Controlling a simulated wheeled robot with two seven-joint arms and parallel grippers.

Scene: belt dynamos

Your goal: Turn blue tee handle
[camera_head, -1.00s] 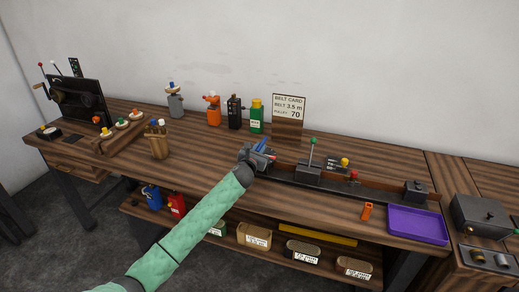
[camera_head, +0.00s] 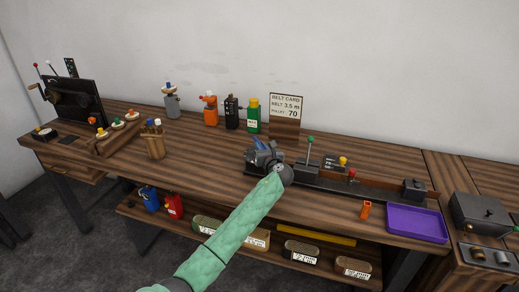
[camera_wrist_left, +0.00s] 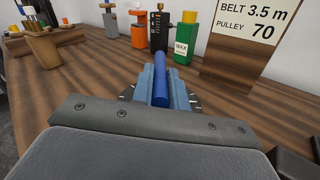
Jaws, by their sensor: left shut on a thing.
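The blue tee handle (camera_wrist_left: 160,86) shows in the left wrist view as a blue rounded bar lying between my fingers. My left gripper (camera_wrist_left: 162,92) is shut on it, with one light-blue finger along each side. In the head view my left gripper (camera_head: 262,148) is at the left end of the dark bench rail, and a small blue part of the handle (camera_head: 257,143) shows by the fingertips. The gripper and wrist hide the handle's stem and mount. My right gripper is not in view.
A purple tray (camera_head: 416,225) and an orange piece (camera_head: 366,209) lie at the right front. The belt card (camera_head: 286,112), a green wax bottle (camera_head: 254,117) and other bottles stand behind. A brush cup (camera_head: 155,145) stands left.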

